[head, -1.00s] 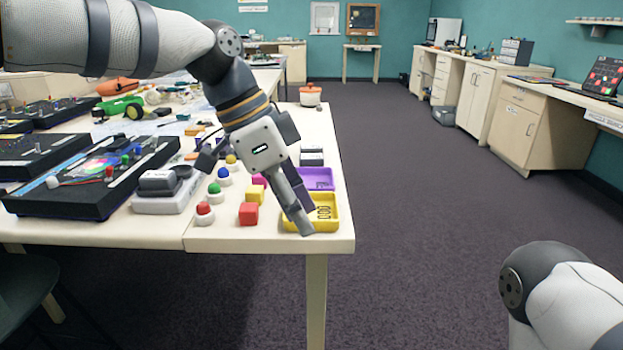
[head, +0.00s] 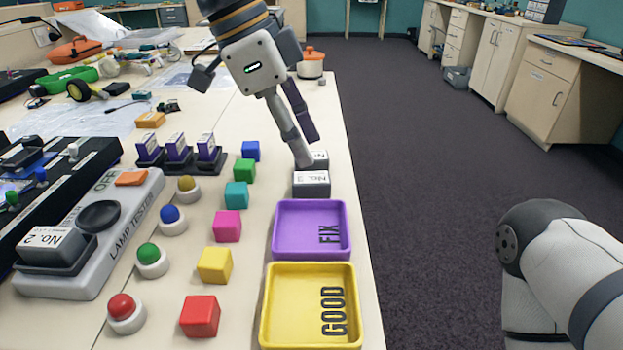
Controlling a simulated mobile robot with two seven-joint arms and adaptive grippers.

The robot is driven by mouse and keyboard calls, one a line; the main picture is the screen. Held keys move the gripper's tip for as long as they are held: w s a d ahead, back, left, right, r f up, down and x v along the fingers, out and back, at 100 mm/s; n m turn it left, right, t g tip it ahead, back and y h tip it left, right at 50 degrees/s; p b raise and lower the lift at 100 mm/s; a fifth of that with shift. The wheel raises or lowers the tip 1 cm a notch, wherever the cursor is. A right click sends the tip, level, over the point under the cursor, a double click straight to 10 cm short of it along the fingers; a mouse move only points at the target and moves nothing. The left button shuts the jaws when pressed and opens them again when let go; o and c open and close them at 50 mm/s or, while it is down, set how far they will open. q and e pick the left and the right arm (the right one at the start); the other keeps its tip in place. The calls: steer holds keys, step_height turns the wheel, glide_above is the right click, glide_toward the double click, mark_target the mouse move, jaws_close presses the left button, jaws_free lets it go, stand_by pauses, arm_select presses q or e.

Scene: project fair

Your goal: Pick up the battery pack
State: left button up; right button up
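Several dark battery packs with white labels are in the head view. One marked No. 3 (head: 311,184) lies on the table just behind the purple FIX tray (head: 337,251). Another pack (head: 321,158) lies right behind it, partly hidden by my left gripper. The pack marked No. 2 (head: 52,246) sits in the grey lamp tester (head: 122,243) at the left. My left gripper (head: 307,153) points down over the two packs behind the tray. Its fingers look apart with nothing between them; contact with a pack cannot be told. My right gripper is out of view.
A yellow GOOD tray (head: 287,305) stands in front of the purple one, near the table's right edge. Coloured cubes, such as the red one (head: 200,316), and round buttons line the left of the trays. An orange-lidded pot (head: 311,64) stands behind. Dark floor lies right.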

mark_target(310, 177)
arm_select(q)
steer(key=x, duration=0.3)
steer(key=a+x, duration=0.1)
steer(key=x, duration=0.1)
steer(key=shift+w+f, duration=0.1)
steer(key=shift+f, duration=0.4)
steer(key=shift+w+d+f, duration=0.15)
steer(key=shift+f, duration=0.2)
jaws_close()
steer(key=shift+r, duration=0.15)
